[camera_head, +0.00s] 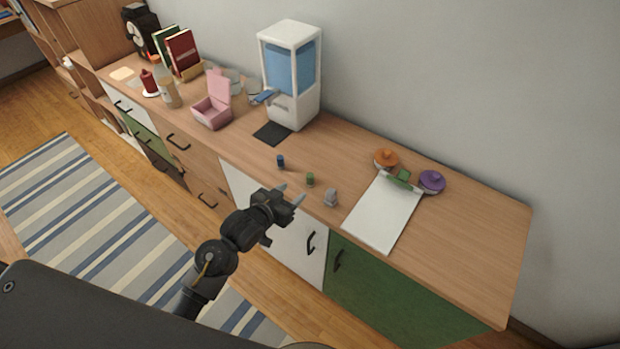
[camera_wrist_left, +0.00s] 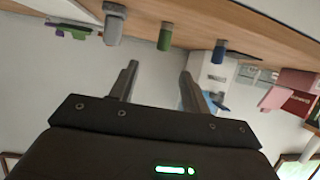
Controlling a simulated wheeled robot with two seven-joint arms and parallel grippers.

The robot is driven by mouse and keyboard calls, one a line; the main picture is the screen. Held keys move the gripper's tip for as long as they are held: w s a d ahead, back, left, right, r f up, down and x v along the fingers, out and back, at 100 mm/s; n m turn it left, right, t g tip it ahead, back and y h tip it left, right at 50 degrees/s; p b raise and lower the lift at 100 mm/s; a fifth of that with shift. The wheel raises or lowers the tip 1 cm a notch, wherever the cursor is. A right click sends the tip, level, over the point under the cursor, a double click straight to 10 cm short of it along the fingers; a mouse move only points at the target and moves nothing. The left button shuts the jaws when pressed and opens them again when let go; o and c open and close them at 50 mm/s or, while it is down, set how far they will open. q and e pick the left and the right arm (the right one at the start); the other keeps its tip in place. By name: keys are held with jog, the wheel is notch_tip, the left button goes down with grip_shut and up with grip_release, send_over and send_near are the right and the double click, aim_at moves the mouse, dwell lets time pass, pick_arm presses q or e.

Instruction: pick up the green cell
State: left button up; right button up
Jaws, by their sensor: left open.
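The green cell (camera_head: 310,180) is a small upright cylinder near the front edge of the wooden counter. It also shows in the left wrist view (camera_wrist_left: 165,37), near the top and between the lines of the two fingers. My left gripper (camera_head: 291,196) is open and empty, in front of the counter edge and just short of the green cell, not touching it. In the left wrist view its two fingers (camera_wrist_left: 158,82) stand apart. My right gripper is not in view.
A blue cell (camera_head: 280,162) stands left of the green one, and a small grey object (camera_head: 330,197) stands right of it. A white board (camera_head: 382,213) lies further right, with orange and purple lidded items behind. A white dispenser (camera_head: 290,75) and pink box (camera_head: 212,108) stand behind left.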

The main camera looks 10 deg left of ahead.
aim_at(308, 179)
pick_arm(q)
jog(key=x, duration=0.4)
jog(key=shift+w+d+f, duration=0.1)
jog(key=shift+w+f, duration=0.05)
jog(key=shift+w, duration=0.15)
jog(key=shift+w+f+p, duration=0.1)
jog(key=shift+w+p, duration=0.2)
jog(key=shift+p, duration=0.1)
jog(key=p+x, duration=0.1)
jog(key=x, duration=0.2)
jog(key=shift+w+f, duration=0.2)
jog(key=shift+f, duration=0.05)
jog(key=shift+w+f, duration=0.3)
jog(key=shift+w, duration=0.15)
jog(key=shift+c, duration=0.5)
grip_shut()
